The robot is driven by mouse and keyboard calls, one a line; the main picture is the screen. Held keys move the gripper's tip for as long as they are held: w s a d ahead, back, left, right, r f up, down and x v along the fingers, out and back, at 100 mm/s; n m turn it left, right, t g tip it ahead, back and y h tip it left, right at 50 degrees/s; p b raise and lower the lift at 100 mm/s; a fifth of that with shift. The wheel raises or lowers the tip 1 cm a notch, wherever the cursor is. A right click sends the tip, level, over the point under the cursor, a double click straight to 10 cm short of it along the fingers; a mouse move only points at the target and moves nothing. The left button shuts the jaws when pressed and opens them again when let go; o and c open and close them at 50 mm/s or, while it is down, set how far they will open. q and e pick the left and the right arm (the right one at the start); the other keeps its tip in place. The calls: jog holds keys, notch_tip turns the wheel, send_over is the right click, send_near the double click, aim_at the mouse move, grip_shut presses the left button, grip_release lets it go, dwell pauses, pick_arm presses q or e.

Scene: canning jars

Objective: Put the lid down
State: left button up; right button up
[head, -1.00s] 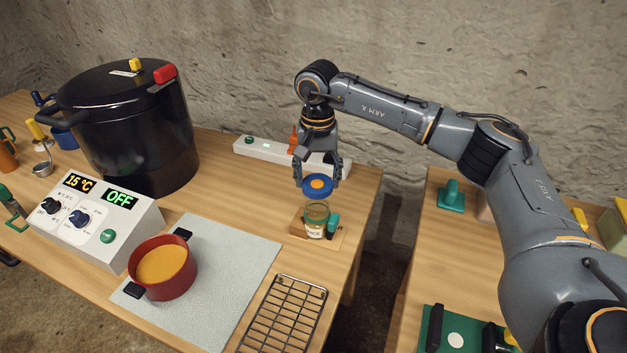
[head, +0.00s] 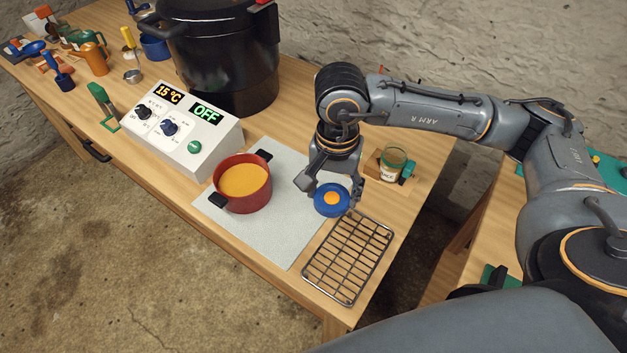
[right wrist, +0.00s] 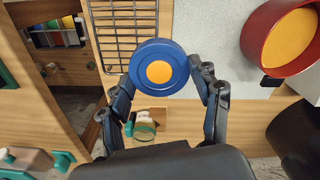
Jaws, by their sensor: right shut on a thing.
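The lid (head: 330,200) is a blue disc with an orange centre. My right gripper (head: 334,190) is shut on it and holds it by its rim, over the grey mat's right part near the wire rack. In the right wrist view the lid (right wrist: 158,70) sits between the two fingertips of the gripper (right wrist: 160,82). Whether the lid touches the mat is hard to tell. The open glass jar (head: 392,163) stands behind and to the right, in a small wooden holder with a green clamp. My left gripper is not in view.
The grey mat (head: 275,225) has bare room left of the lid. A red pot (head: 243,183) with orange contents stands on its left part. The wire rack (head: 348,258) lies at the front right. A control box (head: 185,125) and a big black pot (head: 225,60) stand farther left.

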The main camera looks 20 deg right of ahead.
jog(key=w+d+f+p, duration=0.1)
jog(key=w+f, duration=0.2)
jog(key=w, duration=0.1)
jog(key=w+d+f+p, duration=0.1)
jog(key=w+d+f, duration=0.1)
jog(key=w+f, duration=0.1)
jog(key=w+d+f+p, duration=0.1)
jog(key=w+f, duration=0.2)
jog(key=w, duration=0.2)
jog(key=shift+d+f+p, duration=0.15)
jog(key=shift+d+p, duration=0.25)
jog(key=shift+w+d+f+p, duration=0.1)
jog(key=shift+f+p, duration=0.2)
jog(key=shift+f, duration=0.05)
notch_tip(320, 180, down, 2)
jog(key=shift+f+p, duration=0.1)
jog(key=shift+p, duration=0.5)
jog(key=shift+f, duration=0.25)
jog(key=shift+f+b, duration=0.2)
jog(key=shift+b, duration=0.15)
jog(key=o, duration=1.3)
